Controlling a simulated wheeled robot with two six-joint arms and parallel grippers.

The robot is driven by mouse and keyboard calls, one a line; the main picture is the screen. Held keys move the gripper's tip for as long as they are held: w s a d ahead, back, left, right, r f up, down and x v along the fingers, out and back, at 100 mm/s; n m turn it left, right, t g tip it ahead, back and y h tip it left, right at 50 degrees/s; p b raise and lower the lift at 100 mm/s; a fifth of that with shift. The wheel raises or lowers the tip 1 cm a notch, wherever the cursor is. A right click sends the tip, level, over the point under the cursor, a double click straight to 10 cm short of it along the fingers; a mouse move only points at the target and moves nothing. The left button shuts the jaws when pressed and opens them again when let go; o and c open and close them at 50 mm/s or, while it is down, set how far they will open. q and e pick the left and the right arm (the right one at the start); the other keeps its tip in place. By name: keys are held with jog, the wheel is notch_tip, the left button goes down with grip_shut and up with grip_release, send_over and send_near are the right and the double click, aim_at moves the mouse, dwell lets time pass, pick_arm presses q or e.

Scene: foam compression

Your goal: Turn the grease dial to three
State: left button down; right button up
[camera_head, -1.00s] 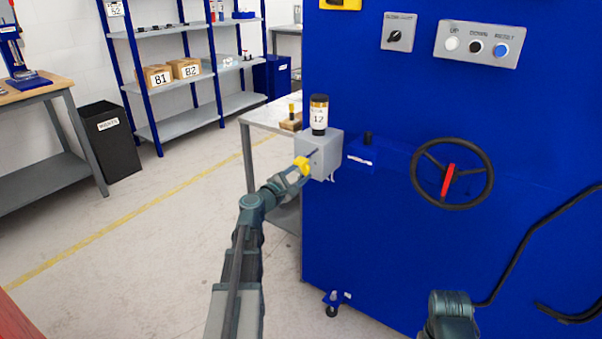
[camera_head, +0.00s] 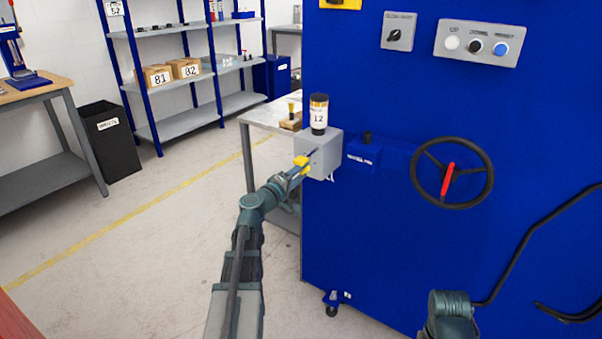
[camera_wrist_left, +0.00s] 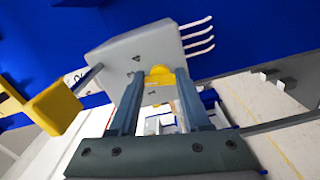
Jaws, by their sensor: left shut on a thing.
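A grey box (camera_head: 323,155) is fixed to the left edge of the blue machine and carries a dark cartridge labelled 12 (camera_head: 319,115). A small yellow dial (camera_wrist_left: 158,77) shows on the box's grey face in the left wrist view, between my left fingertips. My left gripper (camera_wrist_left: 156,74) is shut on this dial; its fingers hide the dial's sides, and I cannot read a number on it. In the head view my left gripper (camera_head: 296,172) reaches the box from below left. A yellow lever handle (camera_wrist_left: 57,106) on a rod stands beside the gripper. My right gripper is out of view.
The blue machine (camera_head: 400,265) fills the right side, with a black handwheel (camera_head: 479,151), a knob panel (camera_head: 398,31) and a button panel (camera_head: 478,44). A small table (camera_head: 263,121) stands behind the box.

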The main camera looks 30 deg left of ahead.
pick_arm(q)
jog(key=shift+m, duration=0.6)
jog(key=shift+f, duration=0.1)
jog(key=shift+c, duration=1.8)
grip_release()
jog(key=s+a, duration=0.1)
jog(key=s, duration=1.2)
jog(key=shift+s, duration=0.4)
